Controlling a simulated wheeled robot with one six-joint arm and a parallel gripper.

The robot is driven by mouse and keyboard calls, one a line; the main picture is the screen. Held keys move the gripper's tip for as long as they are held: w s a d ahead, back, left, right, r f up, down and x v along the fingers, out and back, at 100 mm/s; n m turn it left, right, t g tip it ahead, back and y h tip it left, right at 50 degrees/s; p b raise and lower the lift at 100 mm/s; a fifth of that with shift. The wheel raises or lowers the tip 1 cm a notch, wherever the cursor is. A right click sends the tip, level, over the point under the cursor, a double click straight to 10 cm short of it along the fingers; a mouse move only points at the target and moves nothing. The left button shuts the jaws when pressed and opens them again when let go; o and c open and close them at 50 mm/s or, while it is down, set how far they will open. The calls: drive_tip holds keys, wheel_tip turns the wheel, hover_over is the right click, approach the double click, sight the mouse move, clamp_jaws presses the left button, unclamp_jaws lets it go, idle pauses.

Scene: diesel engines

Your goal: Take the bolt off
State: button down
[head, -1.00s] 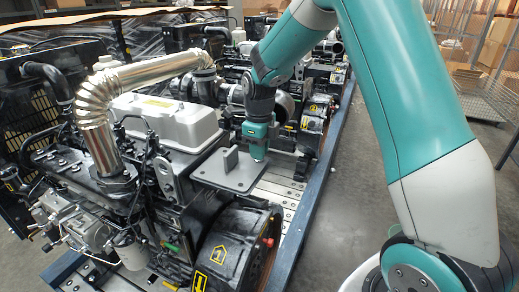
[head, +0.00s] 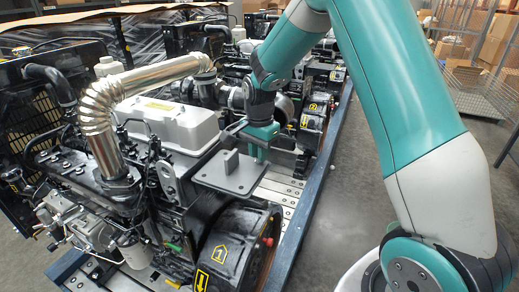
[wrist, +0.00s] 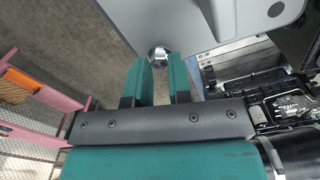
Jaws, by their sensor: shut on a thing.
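My gripper (head: 255,152) points down at the far right corner of a flat grey plate (head: 222,180) with an upright lug, on the nearest engine (head: 185,126). In the wrist view, the two teal fingers of my gripper (wrist: 161,68) are shut on a shiny round metal bolt (wrist: 160,53) at the plate's edge. A gap shows between the fingers behind the bolt. The plate (wrist: 225,20) fills the top of the wrist view. The bolt is hidden in the head view, and I cannot tell how far it stands out of the plate.
A bent silver pipe (head: 99,112) rises left of the plate. A black round housing marked 1 (head: 222,247) is below it. More engines stand behind on the slatted bed with a blue rail (head: 304,222). The grey floor (head: 350,180) to the right is clear.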

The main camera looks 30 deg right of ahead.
drive_tip(key=shift+r, duration=0.1)
wheel_tip(320, 180, up, 8)
drive_tip(key=p, duration=0.6)
drive_tip(key=shift+r+p, duration=0.15)
drive_tip(key=shift+p, duration=0.15)
idle(0.5)
